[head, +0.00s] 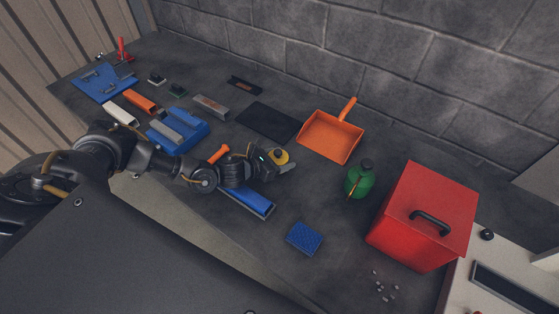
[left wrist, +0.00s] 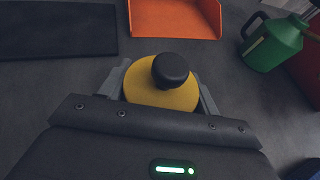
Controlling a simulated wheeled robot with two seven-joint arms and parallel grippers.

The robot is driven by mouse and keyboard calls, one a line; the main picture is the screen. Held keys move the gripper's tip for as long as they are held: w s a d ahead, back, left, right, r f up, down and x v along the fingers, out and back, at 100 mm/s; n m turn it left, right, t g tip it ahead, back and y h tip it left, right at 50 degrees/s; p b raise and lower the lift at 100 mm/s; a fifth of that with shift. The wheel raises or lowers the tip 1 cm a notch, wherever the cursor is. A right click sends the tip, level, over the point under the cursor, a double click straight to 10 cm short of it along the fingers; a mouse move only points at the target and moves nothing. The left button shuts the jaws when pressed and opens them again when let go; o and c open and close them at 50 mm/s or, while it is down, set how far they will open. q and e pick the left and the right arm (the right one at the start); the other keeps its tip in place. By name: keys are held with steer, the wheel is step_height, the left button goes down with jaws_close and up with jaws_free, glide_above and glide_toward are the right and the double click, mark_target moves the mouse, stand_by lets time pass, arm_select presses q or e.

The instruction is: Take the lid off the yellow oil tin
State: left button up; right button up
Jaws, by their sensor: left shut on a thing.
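The yellow oil tin (head: 279,156) stands on the dark bench near the middle of the head view. In the left wrist view its round yellow top (left wrist: 150,98) fills the space between my fingers, with a black knob (left wrist: 171,70) on top. My left gripper (head: 278,164) is shut on it, one finger on each side; the gripper hides its lower part. I cannot make out a seam between lid and body. My right gripper is not in view.
An orange dustpan (head: 332,138) and black mat (head: 268,122) lie behind the tin. A green can (head: 359,181) and red box (head: 424,210) stand to the right. A blue sponge (head: 304,238) lies in front. Blue trays and blocks are at left.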

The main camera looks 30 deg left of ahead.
arm_select(q)
steer(key=shift+r+b, duration=0.35)
steer(key=shift+r, duration=0.15)
steer(key=s+d+r+b, duration=0.4)
steer(key=s+d+r, duration=0.2)
steer(key=s+r, duration=0.6)
steer(key=shift+s+d, duration=0.15)
steer(key=shift+d, duration=0.15)
steer(key=o, duration=0.5)
steer(key=shift+c, duration=0.2)
steer(key=c, duration=0.8)
